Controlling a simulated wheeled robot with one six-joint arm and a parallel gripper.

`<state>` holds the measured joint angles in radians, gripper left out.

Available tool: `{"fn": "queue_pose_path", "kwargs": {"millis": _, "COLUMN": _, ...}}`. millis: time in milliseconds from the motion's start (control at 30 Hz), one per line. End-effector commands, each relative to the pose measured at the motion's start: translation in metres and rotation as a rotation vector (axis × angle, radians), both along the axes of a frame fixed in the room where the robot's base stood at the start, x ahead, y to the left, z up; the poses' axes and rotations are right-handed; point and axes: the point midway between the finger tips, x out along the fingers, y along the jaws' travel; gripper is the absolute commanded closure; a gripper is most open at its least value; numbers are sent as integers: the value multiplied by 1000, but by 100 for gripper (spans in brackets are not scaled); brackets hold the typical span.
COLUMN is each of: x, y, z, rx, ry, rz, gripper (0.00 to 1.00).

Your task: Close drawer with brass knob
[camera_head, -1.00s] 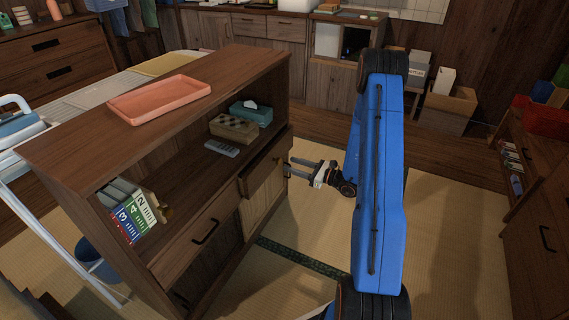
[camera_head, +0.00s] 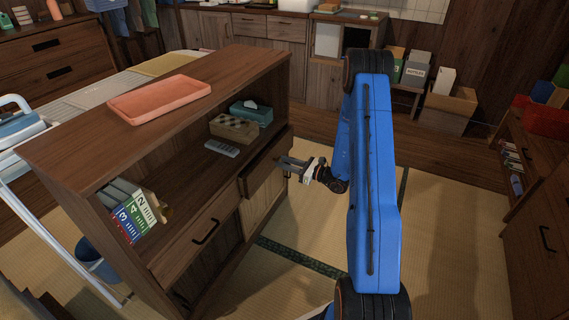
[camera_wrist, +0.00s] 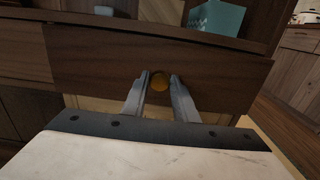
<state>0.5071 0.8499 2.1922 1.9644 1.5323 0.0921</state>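The drawer (camera_head: 262,172) is in the right half of the wooden cabinet and stands partly pulled out. My gripper (camera_head: 282,162) is at the drawer front. I cannot tell whether the tips touch the front. The knob is too small to make out in the head view.
The cabinet top (camera_head: 215,85) bears an orange tray (camera_head: 160,98). Its open shelf holds a remote (camera_head: 222,148), a checkered box (camera_head: 234,127), a tissue box (camera_head: 251,112) and books (camera_head: 135,215). Tatami floor (camera_head: 440,240) is clear on the right.

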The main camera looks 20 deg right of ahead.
Motion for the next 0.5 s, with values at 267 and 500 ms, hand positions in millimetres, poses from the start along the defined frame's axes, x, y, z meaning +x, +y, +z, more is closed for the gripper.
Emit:
{"fn": "queue_pose_path", "kwargs": {"millis": 267, "x": 14, "y": 12, "z": 0, "rx": 0, "ry": -1, "rz": 4, "gripper": 100}}
{"fn": "queue_pose_path", "kwargs": {"millis": 500, "x": 30, "y": 24, "z": 0, "rx": 0, "ry": -1, "rz": 1, "gripper": 100}}
